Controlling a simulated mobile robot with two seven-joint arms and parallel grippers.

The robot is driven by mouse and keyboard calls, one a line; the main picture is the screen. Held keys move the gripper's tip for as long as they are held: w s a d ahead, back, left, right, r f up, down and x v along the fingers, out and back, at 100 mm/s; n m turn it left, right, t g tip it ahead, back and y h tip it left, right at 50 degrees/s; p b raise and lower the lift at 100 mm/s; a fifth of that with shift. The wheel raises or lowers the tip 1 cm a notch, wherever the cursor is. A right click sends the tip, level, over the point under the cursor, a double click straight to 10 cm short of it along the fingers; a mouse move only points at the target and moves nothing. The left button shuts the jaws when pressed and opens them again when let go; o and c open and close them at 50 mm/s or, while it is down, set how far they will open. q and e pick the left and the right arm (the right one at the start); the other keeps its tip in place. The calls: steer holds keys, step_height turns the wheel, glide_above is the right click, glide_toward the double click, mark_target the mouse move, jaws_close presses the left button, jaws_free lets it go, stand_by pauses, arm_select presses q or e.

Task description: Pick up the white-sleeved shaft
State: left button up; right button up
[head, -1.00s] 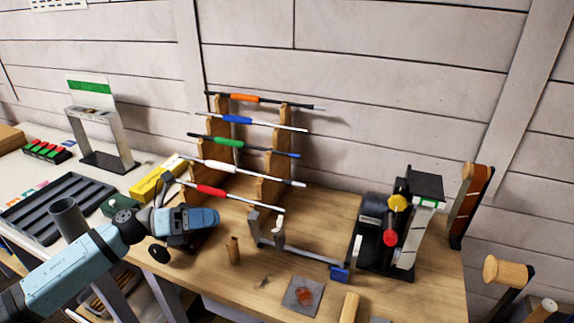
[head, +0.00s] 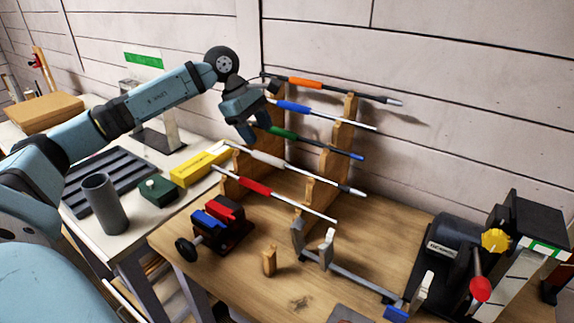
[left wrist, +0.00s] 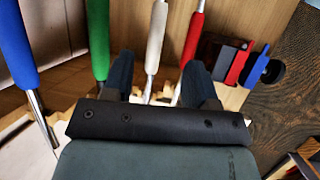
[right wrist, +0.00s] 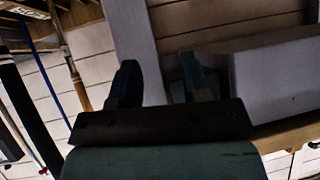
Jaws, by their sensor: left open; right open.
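The white-sleeved shaft (head: 268,159) lies across the wooden rack (head: 312,190) in the head view, between the green-sleeved shaft (head: 285,134) above and the red-sleeved shaft (head: 256,186) below. My left gripper (head: 257,130) is open and empty above the rack's left end, near the blue and green sleeves in the picture. In the left wrist view, the white sleeve (left wrist: 156,38) shows ahead between the open fingers (left wrist: 158,68), with the red sleeve (left wrist: 192,42) close to the right finger. My right gripper (right wrist: 158,70) is open and empty, seen only in the right wrist view.
Blue-sleeved (head: 294,107) and orange-sleeved (head: 305,84) shafts sit higher on the rack. A red-and-blue vise (head: 220,220) stands in front of it. A grey bracket (head: 345,268) and a machine (head: 455,250) stand to the right. A yellow box (head: 200,164) is at the left.

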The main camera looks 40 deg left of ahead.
mark_target(275, 158)
arm_select(q)
steer(key=x, duration=0.8)
steer(key=shift+w+d+f+p, duration=0.15)
steer(key=shift+w+f+p, duration=0.05)
steer(key=shift+p, duration=0.15)
steer(key=c, duration=1)
